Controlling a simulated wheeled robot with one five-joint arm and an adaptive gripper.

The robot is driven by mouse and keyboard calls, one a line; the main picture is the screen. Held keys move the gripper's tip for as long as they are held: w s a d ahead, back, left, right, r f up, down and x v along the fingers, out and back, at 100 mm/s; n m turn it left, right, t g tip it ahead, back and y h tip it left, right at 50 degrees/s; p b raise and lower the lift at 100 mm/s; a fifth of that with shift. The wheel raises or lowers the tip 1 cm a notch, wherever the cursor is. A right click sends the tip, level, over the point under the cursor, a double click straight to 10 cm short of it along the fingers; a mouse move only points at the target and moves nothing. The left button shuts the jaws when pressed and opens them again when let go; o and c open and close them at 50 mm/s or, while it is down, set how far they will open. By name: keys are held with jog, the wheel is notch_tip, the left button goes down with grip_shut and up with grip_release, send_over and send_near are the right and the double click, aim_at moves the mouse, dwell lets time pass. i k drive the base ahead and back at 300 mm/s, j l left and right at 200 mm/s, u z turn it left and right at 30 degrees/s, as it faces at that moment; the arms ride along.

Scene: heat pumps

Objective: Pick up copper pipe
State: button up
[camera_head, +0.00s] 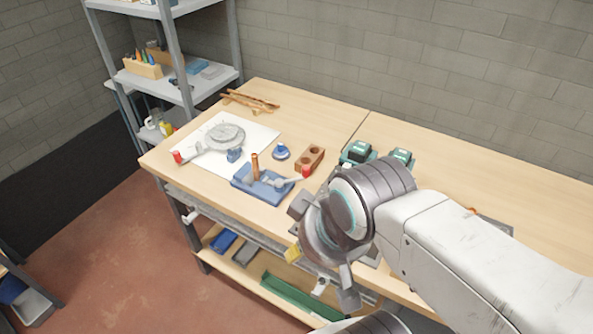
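A copper-coloured pipe (255,167) stands upright on a blue base (264,186) near the front edge of the wooden workbench (215,115). A grey tool with a red end lies across that base, just right of the pipe. My gripper (318,254) is right of and nearer than the pipe, in front of the bench's front edge in the picture, and apart from the pipe. I see the gripper from behind, with my wrist covering part of it. I cannot make out whether its fingers are open or shut, and nothing is visibly held.
A round grey device (222,134) lies on a white sheet (258,136) left of the pipe. A wooden block with holes (310,158) and teal-topped items (357,152) stand to the right. Brown sticks (250,102) lie at the back. A metal shelf (185,95) stands at the left.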

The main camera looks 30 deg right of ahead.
aim_at(254, 158)
jog(key=k+z, duration=0.1)
jog(key=z, duration=0.35)
jog(key=k+l+z, duration=0.1)
jog(key=z, duration=0.35)
jog(key=l+z, duration=0.1)
jog(key=z, duration=0.4)
jog(key=u, duration=1.35)
jog(key=i+j+u, duration=0.5)
jog(key=i+u, duration=0.25)
jog(key=i+j+u, duration=0.1)
jog(key=i+u, duration=0.15)
jog(key=u, duration=0.15)
jog(key=i+u, duration=0.35)
